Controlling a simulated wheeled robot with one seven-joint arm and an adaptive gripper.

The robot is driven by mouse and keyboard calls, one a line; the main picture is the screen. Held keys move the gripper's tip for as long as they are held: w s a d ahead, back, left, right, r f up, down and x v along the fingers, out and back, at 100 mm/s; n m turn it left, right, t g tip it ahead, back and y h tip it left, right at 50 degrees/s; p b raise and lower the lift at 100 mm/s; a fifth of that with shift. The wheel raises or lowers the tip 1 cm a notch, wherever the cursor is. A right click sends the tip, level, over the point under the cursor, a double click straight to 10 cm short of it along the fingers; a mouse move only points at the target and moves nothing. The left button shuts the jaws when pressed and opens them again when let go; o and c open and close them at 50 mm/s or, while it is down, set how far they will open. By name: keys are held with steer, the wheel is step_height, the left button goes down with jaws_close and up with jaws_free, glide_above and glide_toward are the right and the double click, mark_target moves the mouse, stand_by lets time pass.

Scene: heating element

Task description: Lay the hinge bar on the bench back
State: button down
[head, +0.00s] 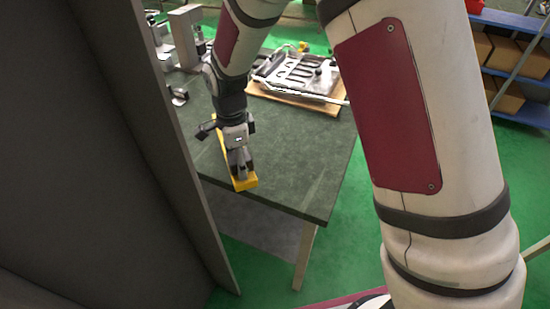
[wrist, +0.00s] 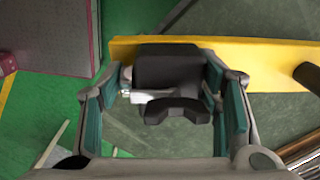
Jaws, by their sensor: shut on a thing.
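A long yellow bar, which I take to be the hinge bar (head: 246,184), lies along the left part of the dark green bench (head: 300,160), its near end at the front edge. In the wrist view the yellow bar (wrist: 270,55) crosses the top, its left end beyond the bench edge over green floor. A dark block (wrist: 167,68) sits at the bar between my fingers. My gripper (head: 240,162) points down and is shut on it; it also shows in the wrist view (wrist: 168,80). I cannot tell whether the bar touches the bench. My arm hides part of it.
A metal plate with slots (head: 295,72) lies on a brown board (head: 300,97) at the bench's back. Grey metal fixtures (head: 184,40) stand at the back left. A tall dark panel (head: 90,130) blocks the left. The bench's front right is clear. Shelves with boxes (head: 507,60) stand far right.

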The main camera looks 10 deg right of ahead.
steer(key=d, duration=0.4)
steer(key=d+f+p, duration=0.1)
steer(key=d, duration=0.4)
steer(key=s+d, duration=0.1)
steer(key=d, duration=0.4)
steer(key=shift+d+f+p, duration=0.15)
steer(key=shift+p, duration=0.25)
steer(key=shift+f, duration=1.75)
steer(key=c, duration=0.5)
jaws_free()
steer(key=shift+s, duration=0.1)
steer(key=s+d+r+n+t, duration=0.1)
steer(key=s+r+n, duration=0.15)
steer(key=r, duration=0.85)
steer(key=s+d+r+n, duration=0.1)
steer(key=s+r+n, duration=0.15)
steer(key=r, duration=0.75)
steer(key=s+r+n+t, duration=0.1)
steer(key=s+r+n, duration=0.2)
steer(key=s, duration=0.3)
steer(key=s+d+r+n+t, duration=0.1)
steer(key=s+r+n, duration=0.2)
steer(key=s, duration=0.4)
steer(key=s+d+r+n+t, duration=0.1)
steer(key=s+r+n, duration=0.2)
steer(key=s+n, duration=0.2)
steer(key=shift+s, duration=1)
